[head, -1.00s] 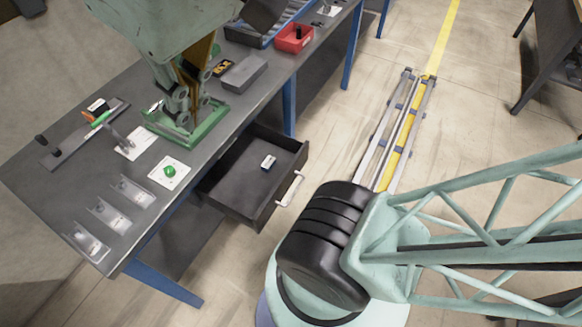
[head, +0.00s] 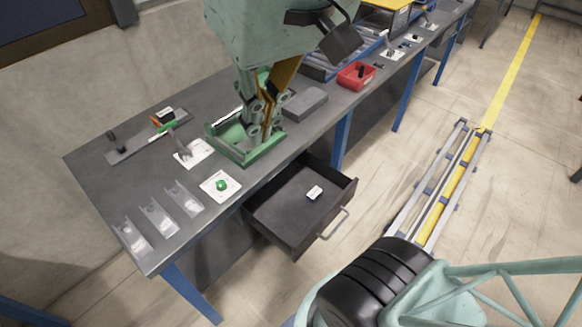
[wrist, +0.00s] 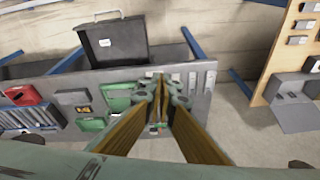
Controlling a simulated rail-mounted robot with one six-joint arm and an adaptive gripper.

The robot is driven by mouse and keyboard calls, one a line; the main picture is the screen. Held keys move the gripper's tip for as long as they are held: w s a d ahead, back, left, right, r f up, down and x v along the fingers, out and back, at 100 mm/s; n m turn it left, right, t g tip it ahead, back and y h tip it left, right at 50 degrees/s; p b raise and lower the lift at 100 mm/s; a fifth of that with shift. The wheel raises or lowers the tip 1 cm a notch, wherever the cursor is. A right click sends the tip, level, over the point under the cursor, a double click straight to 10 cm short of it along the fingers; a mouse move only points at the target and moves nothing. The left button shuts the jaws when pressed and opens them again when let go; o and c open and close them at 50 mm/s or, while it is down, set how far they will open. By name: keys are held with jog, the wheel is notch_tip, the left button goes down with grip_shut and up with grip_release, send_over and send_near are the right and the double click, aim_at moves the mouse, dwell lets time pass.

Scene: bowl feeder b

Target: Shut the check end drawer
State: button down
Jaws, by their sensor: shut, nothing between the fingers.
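The open drawer (head: 275,222) sticks out from under the front of the grey bench, with its handle (head: 334,223) on the outer face. A small white-labelled item (head: 314,193) lies inside it. In the wrist view the drawer (wrist: 130,52) is at the top, with its handle (wrist: 108,14) on the far side. My gripper (head: 254,138) is shut and empty, pointing down over a green tray (head: 265,156) on the bench, behind the drawer and apart from it. The fingers (wrist: 160,90) hide part of the tray.
On the grey bench (head: 238,200) lie several clear holders (head: 184,198), a white card with a green button (head: 221,186), a grey block (head: 305,103) and a red bin (head: 356,75). Blue legs (head: 340,140) stand beside the drawer. The floor before the drawer is clear up to the rail (head: 440,190).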

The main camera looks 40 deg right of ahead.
aim_at(352, 194)
jog(key=w+d+f+m+g+y, duration=0.1)
jog(key=w+d+f+m, duration=0.15)
jog(key=w, duration=0.25)
jog(key=w+d+f+m+g, duration=0.1)
jog(key=w+d+f+m, duration=0.15)
jog(key=w+f, duration=0.2)
jog(key=d+f+m+y+b, duration=0.3)
jog(key=d+f+m+y, duration=0.35)
jog(key=d+f, duration=0.9)
jog(key=s+d+f+m+t+y, duration=0.1)
jog(key=s+d+f+m+t, duration=0.1)
jog(key=s+d+f+m, duration=0.25)
jog(key=s+d+f+m+t+y+b, duration=0.1)
jog(key=d+f+m+t, duration=0.2)
jog(key=d+f, duration=0.35)
jog(key=s+d+f+m+t+y, duration=0.1)
jog(key=s+d+f+m+t, duration=0.15)
jog(key=f, duration=0.45)
jog(key=s+d+f+m+t+h+b, duration=0.1)
jog(key=s+d+f+m+t+h, duration=0.3)
jog(key=f, duration=0.5)
jog(key=s+d+f+m+t+h+b, duration=0.1)
jog(key=s+d+f+m+t+h, duration=0.3)
jog(key=s+f+m, duration=0.4)
jog(key=shift+s+d+f+t, duration=0.15)
jog(key=shift+s+f+t, duration=0.3)
jog(key=shift+s, duration=0.65)
jog(key=shift+w, duration=0.2)
